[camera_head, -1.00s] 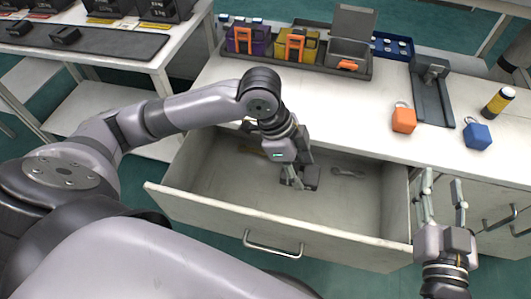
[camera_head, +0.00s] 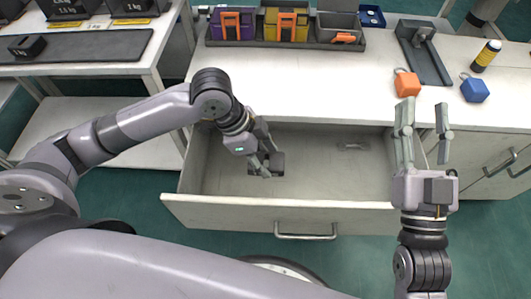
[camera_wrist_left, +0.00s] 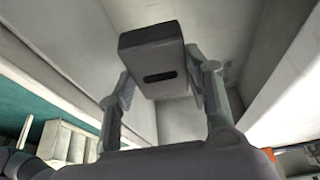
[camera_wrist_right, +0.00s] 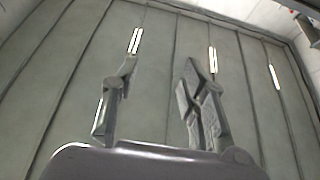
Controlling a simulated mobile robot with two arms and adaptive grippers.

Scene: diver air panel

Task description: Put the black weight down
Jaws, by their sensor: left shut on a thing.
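The black weight (camera_head: 277,162), a small dark block, is held in my left gripper (camera_head: 262,166) inside the open drawer (camera_head: 325,180). In the left wrist view the weight (camera_wrist_left: 155,58) sits between both fingers, its slotted face towards the camera. I cannot tell whether it touches the drawer floor. My right gripper (camera_head: 423,112) is open and empty, fingers up, above the right end of the drawer; its spread fingers (camera_wrist_right: 158,80) also show in the right wrist view.
A flat metal tool (camera_head: 352,146) lies in the drawer. On the counter are a tray with bins (camera_head: 230,25), an orange block (camera_head: 407,83), a blue block (camera_head: 475,90), a yellow-and-black cylinder (camera_head: 486,56) and a dark stand (camera_head: 425,55). Another black weight (camera_head: 27,46) lies on the side-table mat (camera_head: 95,45).

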